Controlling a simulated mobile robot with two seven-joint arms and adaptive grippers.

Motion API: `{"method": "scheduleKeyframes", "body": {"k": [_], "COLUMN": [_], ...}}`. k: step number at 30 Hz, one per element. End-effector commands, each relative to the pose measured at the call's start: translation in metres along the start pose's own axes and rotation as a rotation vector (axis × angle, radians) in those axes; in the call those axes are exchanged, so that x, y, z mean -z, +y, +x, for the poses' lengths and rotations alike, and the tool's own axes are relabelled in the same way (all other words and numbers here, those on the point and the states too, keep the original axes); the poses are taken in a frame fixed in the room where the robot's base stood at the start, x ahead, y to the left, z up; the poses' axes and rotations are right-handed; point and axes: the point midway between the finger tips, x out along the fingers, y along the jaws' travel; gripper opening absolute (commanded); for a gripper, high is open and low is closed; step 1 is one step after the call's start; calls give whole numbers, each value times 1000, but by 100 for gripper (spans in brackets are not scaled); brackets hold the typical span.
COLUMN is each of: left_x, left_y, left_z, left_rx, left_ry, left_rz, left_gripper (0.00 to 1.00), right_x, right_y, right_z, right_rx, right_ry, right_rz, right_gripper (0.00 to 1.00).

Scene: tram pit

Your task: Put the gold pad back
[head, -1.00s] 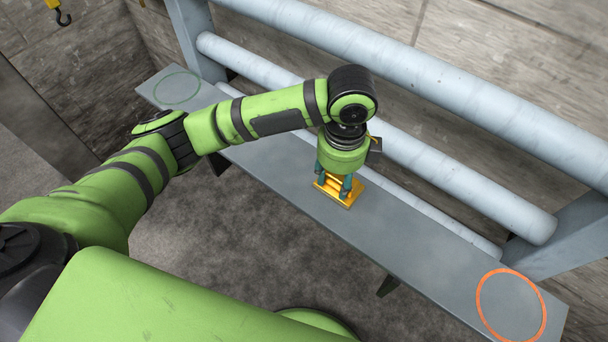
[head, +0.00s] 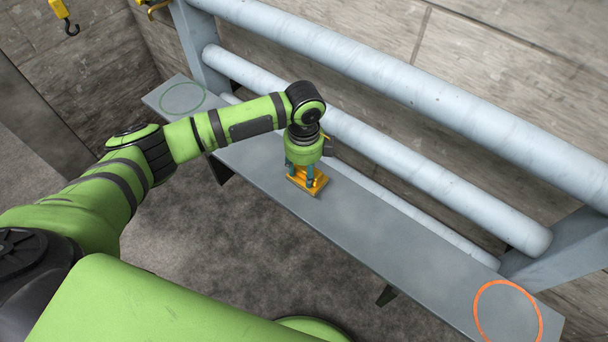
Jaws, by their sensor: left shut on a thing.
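The gold pad (head: 309,184) is a small yellow-gold block at the middle of the long grey shelf (head: 390,228). My left gripper (head: 303,176) points down from above with its teal fingers shut on the pad. The pad is at or just above the shelf surface; I cannot tell whether it touches. The fingers and wrist hide part of the pad. A green ring (head: 183,98) is marked at the shelf's far left end, and an orange ring (head: 508,312) at its near right end. Both rings are empty. My right gripper is not in view.
Thick pale blue pipes (head: 410,98) run along the wall behind the shelf, close to my left wrist. A yellow hook (head: 62,12) hangs at the top left. The shelf top is bare on both sides of the pad.

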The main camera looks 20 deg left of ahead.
Motion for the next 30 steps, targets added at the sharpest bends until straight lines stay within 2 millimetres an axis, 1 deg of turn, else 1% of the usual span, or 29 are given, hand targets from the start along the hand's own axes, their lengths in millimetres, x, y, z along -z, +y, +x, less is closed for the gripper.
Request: {"method": "scheduleKeyframes", "body": {"k": [4, 6, 9, 20, 21, 22, 23, 30], "left_x": [0, 0, 0, 0, 0, 0, 0, 0], "left_y": [2, 1, 1, 1, 1, 0, 0, 0], "left_z": [20, 24, 32, 38, 39, 38, 38, 38], "left_rx": [-5, -5, -2, -1, -1, -1, -1, -1], "left_ry": [-1, 1, 0, -1, -1, -1, -1, -1], "left_rz": [-1, -2, 0, -1, -1, 0, 0, 0], "left_gripper": [11, 11, 11, 11, 49, 61, 68, 68], "right_x": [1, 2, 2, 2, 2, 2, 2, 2], "right_y": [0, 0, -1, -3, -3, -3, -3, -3], "right_z": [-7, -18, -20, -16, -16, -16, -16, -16], "right_rx": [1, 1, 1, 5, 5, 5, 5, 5], "right_ry": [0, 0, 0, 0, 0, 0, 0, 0], "right_rz": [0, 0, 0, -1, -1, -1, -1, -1], "right_gripper": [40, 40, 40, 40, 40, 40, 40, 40]}}
